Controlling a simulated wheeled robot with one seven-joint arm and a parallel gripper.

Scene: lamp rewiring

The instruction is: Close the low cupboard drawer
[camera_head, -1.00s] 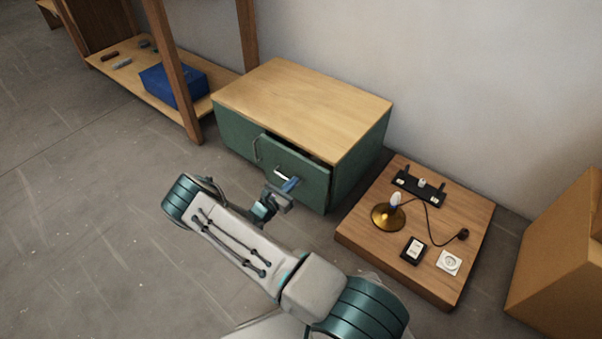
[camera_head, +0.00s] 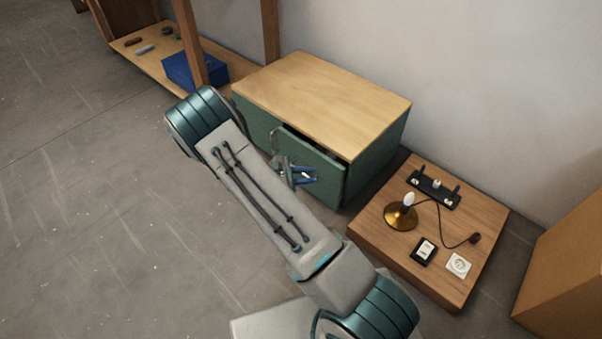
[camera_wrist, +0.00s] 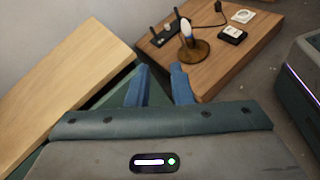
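The low cupboard (camera_head: 325,90) has a wooden top and green body. Its right-hand drawer (camera_head: 330,187) stands partly out, with a dark gap along its top edge. The cupboard top (camera_wrist: 60,70) also shows there at left. My arm hides part of the cupboard's left front.
A low wooden platform (camera_head: 375,233) at right holds a brass lamp (camera_head: 401,217), a black strip (camera_head: 435,190) and small electrical parts. A cardboard box (camera_head: 570,270) stands far right. A shelf with a blue box (camera_head: 190,70) is at back left. Floor at left is clear.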

